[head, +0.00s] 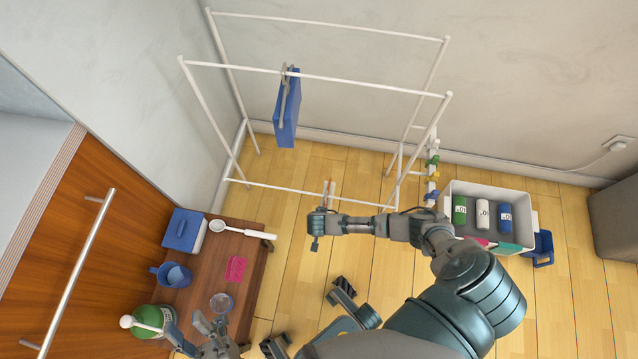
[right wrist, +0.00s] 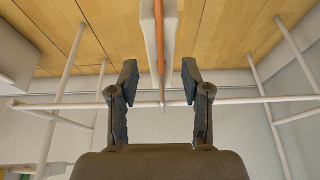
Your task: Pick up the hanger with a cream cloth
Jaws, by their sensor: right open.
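A narrow cream strip with an orange edge, apparently the hanger with the cream cloth seen edge-on (head: 328,190), shows by the rack's lower front bar. In the right wrist view the cream cloth (right wrist: 152,45) and orange edge point between my fingers, beyond the tips. My right gripper (head: 318,224) is just in front of it in the head view. In the right wrist view its fingers (right wrist: 160,82) are apart, with nothing held. My left gripper (head: 208,325) is at the bottom left, by the low table; its jaw state is unclear.
The white rack (head: 370,81) carries a blue cloth (head: 287,120) on a grey hanger. A wooden low table (head: 215,275) with several items stands left. A grey bin (head: 470,187) with bottles stands right, beside colored clips (head: 432,160). Floor between is mostly clear.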

